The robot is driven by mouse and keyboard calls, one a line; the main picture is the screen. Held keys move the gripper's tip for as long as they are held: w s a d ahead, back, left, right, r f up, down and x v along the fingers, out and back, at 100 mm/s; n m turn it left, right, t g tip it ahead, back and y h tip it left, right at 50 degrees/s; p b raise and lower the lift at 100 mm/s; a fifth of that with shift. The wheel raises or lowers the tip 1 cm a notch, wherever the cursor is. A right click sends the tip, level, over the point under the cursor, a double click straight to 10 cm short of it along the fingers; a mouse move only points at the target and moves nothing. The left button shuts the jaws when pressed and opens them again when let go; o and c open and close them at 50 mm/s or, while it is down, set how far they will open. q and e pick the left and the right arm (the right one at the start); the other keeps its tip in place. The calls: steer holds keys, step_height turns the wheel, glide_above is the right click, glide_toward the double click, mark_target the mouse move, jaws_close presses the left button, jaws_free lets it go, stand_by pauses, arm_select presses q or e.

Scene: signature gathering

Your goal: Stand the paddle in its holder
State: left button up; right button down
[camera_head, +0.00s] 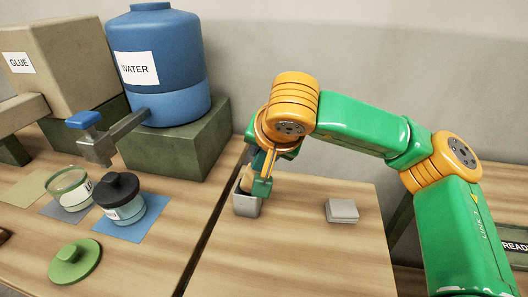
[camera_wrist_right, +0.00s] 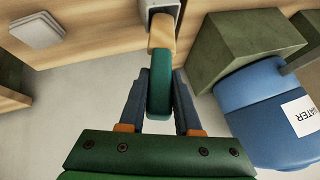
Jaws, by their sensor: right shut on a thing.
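The paddle has a thick green handle (camera_wrist_right: 160,88) and a pale wooden part (camera_wrist_right: 161,38). My right gripper (camera_wrist_right: 159,82) is shut on the green handle in the right wrist view. The wooden part points at the mouth of the grey box-shaped holder (camera_wrist_right: 160,6) and seems to reach into it; how deep I cannot tell. My left gripper is not in view.
A grey square block (camera_head: 342,211) lies right of the holder. A blue water tank (camera_head: 160,85) stands on a green block (camera_head: 190,150) at the back left. Two jars, one with a black lid (camera_head: 117,187), and a green lid (camera_head: 75,262) are on the left table.

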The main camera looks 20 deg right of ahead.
steer(key=shift+f+b, duration=0.35)
steer(key=shift+f, duration=0.15)
steer(key=c, duration=0.6)
jaws_free()
steer(key=shift+r+p, duration=0.7)
steer(key=shift+r, duration=0.05)
steer(key=v, duration=1.2)
steer(key=shift+b, duration=0.35)
